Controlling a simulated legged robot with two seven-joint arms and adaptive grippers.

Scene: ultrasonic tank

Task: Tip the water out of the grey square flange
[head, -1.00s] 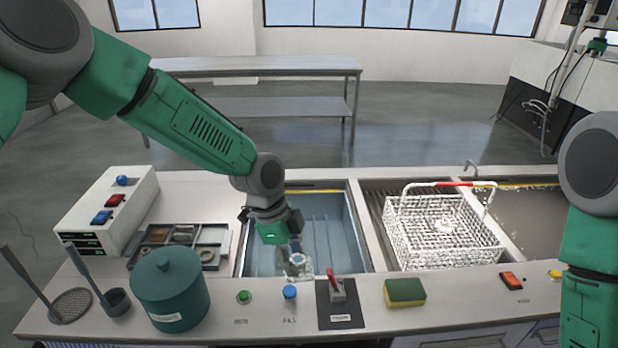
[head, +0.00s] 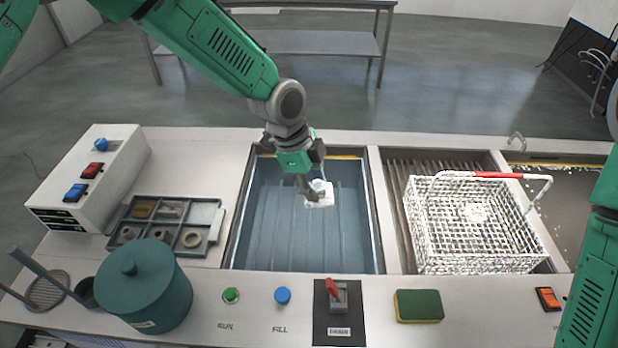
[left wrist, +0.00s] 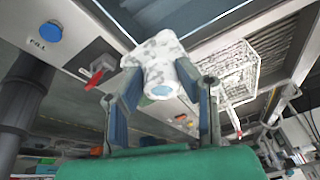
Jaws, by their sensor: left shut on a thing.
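The square flange (head: 319,194) looks whitish with grey patches and has a round collar. My left gripper (head: 308,184) is shut on it and holds it over the blue-grey tank (head: 270,215). In the left wrist view the flange (left wrist: 155,62) sits between the two fingers of the gripper (left wrist: 160,92), with its collar opening and a bluish patch inside facing the camera. I cannot tell whether that patch is water. My right gripper is out of view; only part of my right arm shows at the right edge.
A white wire basket (head: 460,235) with a red-banded handle stands right of the tank. A parts tray (head: 190,218), a teal lidded pot (head: 145,290) and a control box (head: 85,185) stand left. A sponge (head: 418,306) and a red lever switch (head: 333,295) sit along the front.

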